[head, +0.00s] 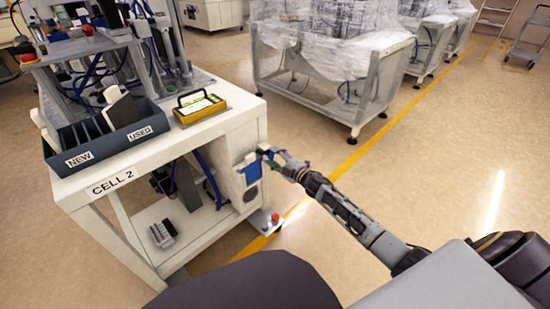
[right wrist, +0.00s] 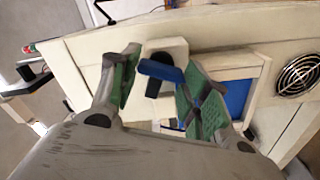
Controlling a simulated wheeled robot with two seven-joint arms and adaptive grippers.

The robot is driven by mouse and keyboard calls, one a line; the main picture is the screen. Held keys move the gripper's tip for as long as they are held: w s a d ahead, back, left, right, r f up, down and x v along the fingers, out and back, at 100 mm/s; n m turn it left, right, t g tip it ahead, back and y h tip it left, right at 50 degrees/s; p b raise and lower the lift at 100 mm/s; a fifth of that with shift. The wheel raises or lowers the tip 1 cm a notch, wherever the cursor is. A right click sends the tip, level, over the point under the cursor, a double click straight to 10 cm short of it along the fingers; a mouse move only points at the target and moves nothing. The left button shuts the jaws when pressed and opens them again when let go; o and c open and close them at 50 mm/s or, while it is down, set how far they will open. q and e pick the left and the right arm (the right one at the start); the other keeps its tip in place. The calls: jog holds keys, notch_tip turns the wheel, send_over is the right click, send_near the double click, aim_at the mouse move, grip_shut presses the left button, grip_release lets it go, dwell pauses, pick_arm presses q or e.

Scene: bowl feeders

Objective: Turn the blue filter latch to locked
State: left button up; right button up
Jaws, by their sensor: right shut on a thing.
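The blue filter latch (right wrist: 160,70) shows in the right wrist view as a short blue bar on a dark pivot, on the pale side of the cell 2 bench. My right gripper (right wrist: 158,88) has its green-padded fingers on either side of the latch and is shut on it. In the head view my right gripper (head: 268,155) is at the bench's right side, just above the blue filter panel (head: 252,173). The panel also shows behind the right finger in the wrist view (right wrist: 237,97). The fingers partly hide the latch mount. My left gripper is not in view.
The bench top (head: 222,120) carries a NEW/USED bin (head: 110,145) and a yellow-framed device (head: 199,106). A round vent (right wrist: 298,76) is beside the panel. A red button (head: 275,217) stands low by the bench corner. Open floor lies to the right.

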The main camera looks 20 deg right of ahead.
jog(key=n, duration=0.4)
jog(key=shift+f+b, duration=0.2)
jog(key=shift+b, duration=0.15)
jog(key=shift+n, duration=0.6)
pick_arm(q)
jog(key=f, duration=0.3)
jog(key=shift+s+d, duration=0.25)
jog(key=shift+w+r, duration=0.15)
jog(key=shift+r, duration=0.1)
pick_arm(e)
jog(key=o, duration=0.6)
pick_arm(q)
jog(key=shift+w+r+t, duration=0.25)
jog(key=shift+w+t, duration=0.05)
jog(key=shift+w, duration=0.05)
pick_arm(e)
jog(key=o, duration=0.4)
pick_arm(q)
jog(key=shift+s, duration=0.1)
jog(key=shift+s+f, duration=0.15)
pick_arm(e)
jog(key=shift+v, duration=6.05)
